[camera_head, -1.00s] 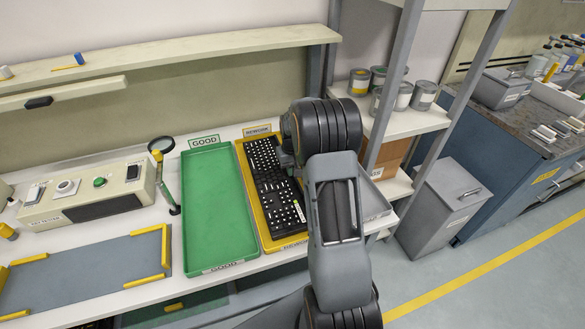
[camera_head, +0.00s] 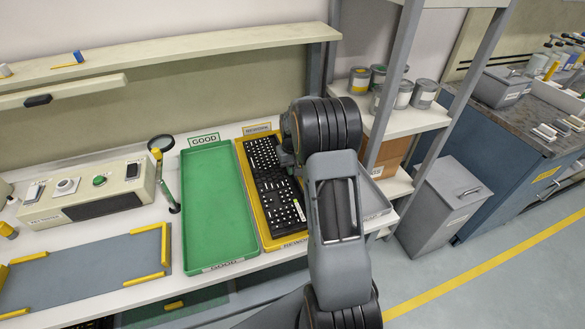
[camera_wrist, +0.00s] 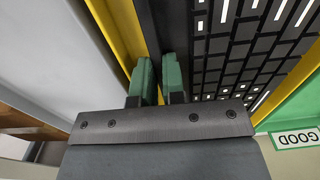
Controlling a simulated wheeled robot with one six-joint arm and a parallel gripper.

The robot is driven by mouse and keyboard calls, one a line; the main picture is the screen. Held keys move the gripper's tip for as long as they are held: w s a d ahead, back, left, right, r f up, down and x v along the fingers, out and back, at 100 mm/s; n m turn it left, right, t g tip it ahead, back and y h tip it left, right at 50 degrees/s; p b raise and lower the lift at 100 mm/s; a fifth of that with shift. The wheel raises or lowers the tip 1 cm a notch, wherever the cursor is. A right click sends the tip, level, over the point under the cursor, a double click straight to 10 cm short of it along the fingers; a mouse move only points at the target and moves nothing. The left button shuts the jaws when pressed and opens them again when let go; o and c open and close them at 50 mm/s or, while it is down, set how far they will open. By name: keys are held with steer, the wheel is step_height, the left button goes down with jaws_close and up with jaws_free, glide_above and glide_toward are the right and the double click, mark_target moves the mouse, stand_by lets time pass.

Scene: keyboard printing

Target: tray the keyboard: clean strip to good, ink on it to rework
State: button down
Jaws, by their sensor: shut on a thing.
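The black keyboard (camera_head: 278,190) with white key markings lies in the yellow rework tray (camera_head: 246,207). It also shows in the wrist view (camera_wrist: 240,50). My gripper (camera_wrist: 158,72) has its green fingers close together on the keyboard's plain dark edge, beside the tray's yellow wall (camera_wrist: 122,30). In the head view my arm covers the fingers and part of the tray's right side. The green good tray (camera_head: 215,205) stands left of the rework tray and is empty. I cannot tell whether the keyboard's strip has ink on it.
A magnifier (camera_head: 161,144) on a stand is left of the good tray. A beige control box (camera_head: 90,190) and a grey mat with yellow corners (camera_head: 85,270) are farther left. A shelf post (camera_head: 392,85) and shelves with paint cans (camera_head: 403,95) stand behind and right of my arm.

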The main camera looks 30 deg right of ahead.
steer(key=shift+f, duration=0.2)
steer(key=c, duration=1.1)
jaws_free()
steer(key=shift+r+p, duration=2.3)
steer(key=shift+r, duration=1.2)
